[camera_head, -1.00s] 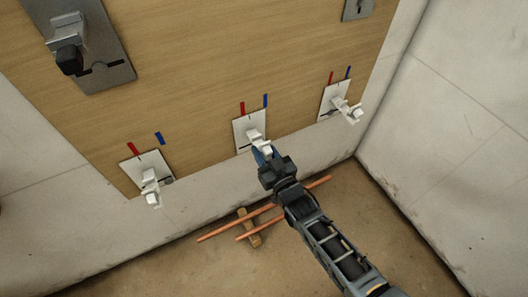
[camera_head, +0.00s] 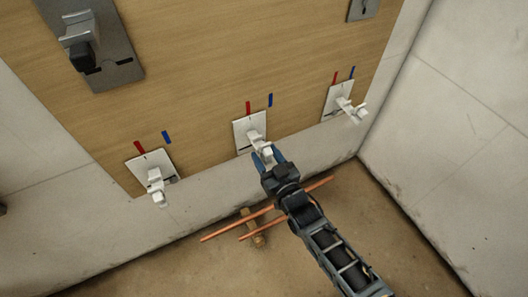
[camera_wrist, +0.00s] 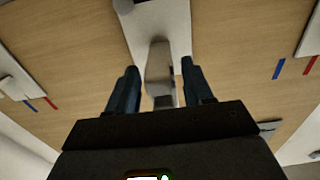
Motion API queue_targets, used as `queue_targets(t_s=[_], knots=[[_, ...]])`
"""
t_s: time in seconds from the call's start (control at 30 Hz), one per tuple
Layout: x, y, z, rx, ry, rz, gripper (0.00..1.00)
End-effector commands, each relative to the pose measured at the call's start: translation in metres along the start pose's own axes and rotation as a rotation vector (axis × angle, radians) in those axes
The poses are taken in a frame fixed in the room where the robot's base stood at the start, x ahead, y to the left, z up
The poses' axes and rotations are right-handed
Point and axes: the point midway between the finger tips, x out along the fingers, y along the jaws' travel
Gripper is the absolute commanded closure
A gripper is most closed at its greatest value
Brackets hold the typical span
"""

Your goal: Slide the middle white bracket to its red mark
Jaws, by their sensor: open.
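The middle white bracket (camera_head: 257,141) sticks out from its white plate (camera_head: 243,124) on the wooden board. Its red mark (camera_head: 248,108) is a short stripe above the plate, left of a blue mark (camera_head: 271,100). My gripper (camera_head: 269,156) is at the bracket's outer end, with its blue fingers apart. In the wrist view the bracket (camera_wrist: 160,65) lies between the open fingers of my gripper (camera_wrist: 160,72), with gaps seeming to show on both sides. Whether a finger touches it I cannot tell. The middle marks are out of the wrist view.
Similar white brackets stand at left (camera_head: 155,185) and right (camera_head: 350,108), each with red and blue marks. A grey plate with a lever (camera_head: 80,40) is at upper left. Copper pipes (camera_head: 218,229) lie across a wooden block on the floor below.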

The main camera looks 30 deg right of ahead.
Motion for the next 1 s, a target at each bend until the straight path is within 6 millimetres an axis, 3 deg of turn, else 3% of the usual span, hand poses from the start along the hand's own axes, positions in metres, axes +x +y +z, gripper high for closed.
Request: queue_targets(t_s=[0.2, 0.4, 1.0], knots=[[-0.038, -0.001, 0.000, 0.000, -0.002, -0.001, 0.49], [-0.059, -0.001, 0.000, 0.000, -0.001, -0.001, 0.49], [-0.063, 0.000, 0.000, 0.000, 0.000, 0.000, 0.49]])
